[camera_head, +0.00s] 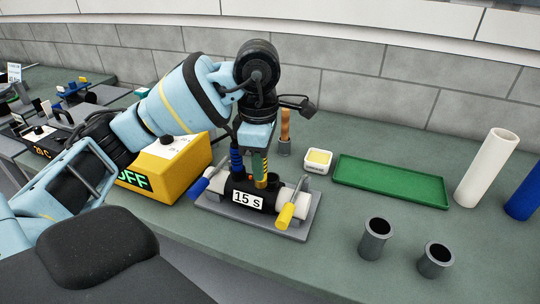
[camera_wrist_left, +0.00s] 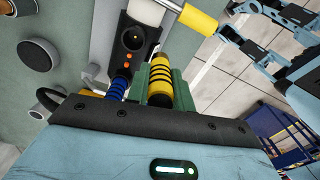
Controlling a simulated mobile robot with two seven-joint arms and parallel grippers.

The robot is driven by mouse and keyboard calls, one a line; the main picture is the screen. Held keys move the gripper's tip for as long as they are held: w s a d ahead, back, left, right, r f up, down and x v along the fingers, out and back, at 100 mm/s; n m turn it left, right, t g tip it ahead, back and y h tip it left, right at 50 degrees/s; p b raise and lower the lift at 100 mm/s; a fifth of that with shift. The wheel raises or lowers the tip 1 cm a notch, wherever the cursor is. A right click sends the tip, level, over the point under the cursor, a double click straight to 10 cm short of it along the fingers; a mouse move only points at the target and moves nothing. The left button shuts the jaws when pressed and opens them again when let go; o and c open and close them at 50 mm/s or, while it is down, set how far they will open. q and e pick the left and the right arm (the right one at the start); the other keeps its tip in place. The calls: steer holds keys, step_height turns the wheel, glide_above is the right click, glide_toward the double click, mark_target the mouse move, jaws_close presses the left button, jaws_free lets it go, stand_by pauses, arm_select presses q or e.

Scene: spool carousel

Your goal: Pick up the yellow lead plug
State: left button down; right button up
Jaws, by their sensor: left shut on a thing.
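The yellow lead plug (camera_wrist_left: 160,82), banded with black, is between the green fingers of my left gripper (camera_wrist_left: 160,90), which is shut on it. In the head view my left gripper (camera_head: 258,163) points down over a black housing (camera_head: 251,197) marked "15 s". The plug's lower end (camera_head: 262,182) is at the top of this housing; I cannot tell whether it is seated or just clear. A blue plug (camera_head: 237,161) stands in the housing just left of the gripper, and also shows in the wrist view (camera_wrist_left: 120,82).
The housing sits on a grey base (camera_head: 311,221) with blue (camera_head: 198,187) and yellow (camera_head: 286,215) handles. A yellow box (camera_head: 182,165) is left. Right are a small white dish (camera_head: 319,161), green tray (camera_head: 395,183), white tube (camera_head: 487,168) and dark cups (camera_head: 375,239). The table's front right is clear.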

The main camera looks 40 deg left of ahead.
arm_select(q)
steer(key=s+d+r, duration=0.1)
steer(key=s, duration=1)
steer(key=shift+s+d, duration=0.15)
steer(key=shift+d, duration=0.05)
